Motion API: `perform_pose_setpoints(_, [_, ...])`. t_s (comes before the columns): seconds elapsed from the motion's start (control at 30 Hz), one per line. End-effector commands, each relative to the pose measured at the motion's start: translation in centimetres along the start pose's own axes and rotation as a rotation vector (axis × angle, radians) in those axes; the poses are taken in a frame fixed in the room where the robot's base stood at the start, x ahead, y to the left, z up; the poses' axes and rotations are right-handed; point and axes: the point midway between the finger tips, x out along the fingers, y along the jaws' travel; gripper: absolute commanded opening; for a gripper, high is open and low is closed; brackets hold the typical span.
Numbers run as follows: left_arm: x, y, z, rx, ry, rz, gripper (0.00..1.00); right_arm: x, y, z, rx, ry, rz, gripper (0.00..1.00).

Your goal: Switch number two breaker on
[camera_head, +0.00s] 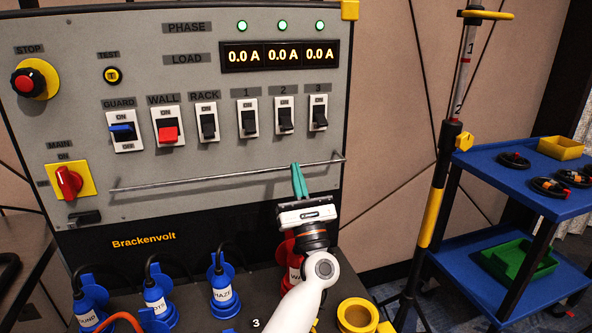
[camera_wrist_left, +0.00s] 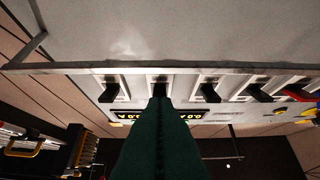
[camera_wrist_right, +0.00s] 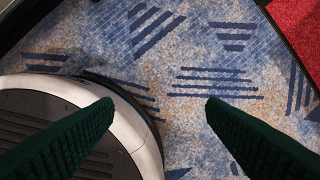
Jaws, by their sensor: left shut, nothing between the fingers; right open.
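The number two breaker (camera_head: 285,118) is a black toggle in a white plate marked ON at its top, between the breakers labelled 1 (camera_head: 248,121) and 3 (camera_head: 319,117). Its toggle appears tilted down. My left gripper (camera_head: 299,179) is shut and empty, its green fingers pointing up near the metal rail, below breakers 2 and 3 and apart from them. In the left wrist view, the shut fingers (camera_wrist_left: 160,100) line up with the number two toggle (camera_wrist_left: 160,86), seen upside down beyond the rail. My right gripper (camera_wrist_right: 158,100) is open and empty above the floor.
A thin metal rail (camera_head: 230,175) crosses the panel below the breakers. Three green lamps sit above a display (camera_head: 280,56) reading 0.0 A. Blue plugs (camera_head: 222,290) and a red one (camera_head: 291,262) stand below. A blue cart (camera_head: 500,190) and pole are right.

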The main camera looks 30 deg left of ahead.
Motion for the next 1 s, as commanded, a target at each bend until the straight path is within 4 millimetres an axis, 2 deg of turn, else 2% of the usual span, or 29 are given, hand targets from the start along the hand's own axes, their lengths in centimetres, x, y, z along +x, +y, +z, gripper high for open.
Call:
perform_pose_setpoints(0.03, [1.2, 0.0, -0.2, 0.001, 0.002, -0.002, 0.00, 0.3, 0.0, -0.4, -0.001, 0.006, 0.001, 0.66])
perform_pose_setpoints(0.2, [4.4, 0.0, -0.2, 0.001, 0.002, -0.001, 0.00, 1.7, 0.1, -1.6, -0.003, 0.016, 0.002, 0.66])
perform_pose_setpoints(0.4, [6.9, 0.0, -0.1, 0.001, 0.000, 0.000, 0.00, 2.8, 0.2, -2.8, -0.005, 0.023, 0.003, 0.66])
perform_pose_setpoints(0.57, [7.7, 0.0, 0.0, 0.001, 0.000, 0.000, 0.00, 3.2, 0.2, -3.2, -0.005, 0.025, 0.003, 0.66])
perform_pose_setpoints(1.0, [7.7, 0.0, 0.0, 0.001, 0.000, 0.000, 0.00, 3.3, 0.2, -3.2, -0.005, 0.025, 0.003, 0.66])
